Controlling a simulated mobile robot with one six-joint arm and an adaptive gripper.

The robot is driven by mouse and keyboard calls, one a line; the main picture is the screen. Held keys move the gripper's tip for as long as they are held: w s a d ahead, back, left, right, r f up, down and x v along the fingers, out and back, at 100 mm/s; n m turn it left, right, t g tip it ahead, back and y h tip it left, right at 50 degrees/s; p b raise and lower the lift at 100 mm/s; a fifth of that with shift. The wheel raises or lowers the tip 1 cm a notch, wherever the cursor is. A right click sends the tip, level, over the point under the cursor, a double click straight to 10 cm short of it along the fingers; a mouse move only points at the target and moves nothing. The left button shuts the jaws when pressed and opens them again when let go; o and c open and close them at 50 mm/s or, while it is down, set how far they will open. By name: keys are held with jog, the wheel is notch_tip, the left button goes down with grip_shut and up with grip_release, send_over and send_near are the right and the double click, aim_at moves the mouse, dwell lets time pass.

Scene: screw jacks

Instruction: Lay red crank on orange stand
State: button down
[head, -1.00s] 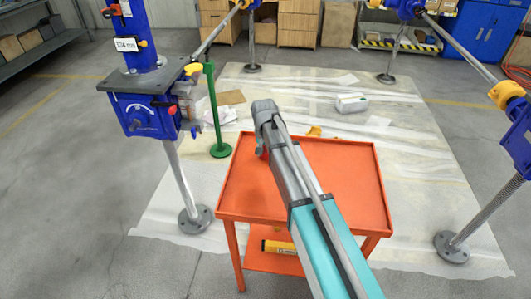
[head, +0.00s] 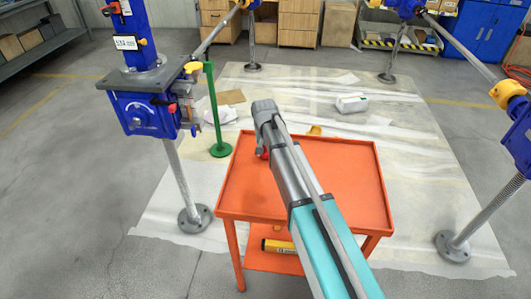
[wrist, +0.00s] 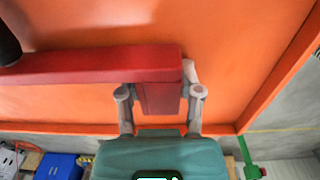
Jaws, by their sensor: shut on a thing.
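The red crank (wrist: 90,63) shows in the wrist view as a long red bar across the picture, with a dark knob-like part (wrist: 8,45) at its left end. My gripper (wrist: 159,98) is shut on a red block at the bar's right end, one finger on each side. The orange stand (head: 345,185) is a rimmed tray-top table in the head view, and its orange top (wrist: 230,40) fills most of the wrist view behind the crank. I cannot tell whether the crank touches the top. In the head view my arm hides nearly all of the crank.
A blue screw jack (head: 145,115) stands at the left, with a green post (head: 215,120) beside the stand. Another blue jack (head: 515,135) stands at the right. A yellow item (head: 279,246) lies on the stand's lower shelf. Much of the tray top is bare.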

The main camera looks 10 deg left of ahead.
jog(key=shift+s+d+f+b, duration=0.1)
jog(key=shift+s+f+b, duration=0.25)
jog(key=shift+b, duration=0.2)
jog(key=c, duration=0.6)
grip_release()
jog(key=shift+o, duration=1)
jog(key=shift+w+f, duration=0.1)
jog(key=shift+f, duration=0.1)
jog(key=shift+o, duration=1.2)
jog(key=shift+w, duration=0.1)
jog(key=shift+w+r, duration=0.1)
jog(key=shift+r, duration=0.05)
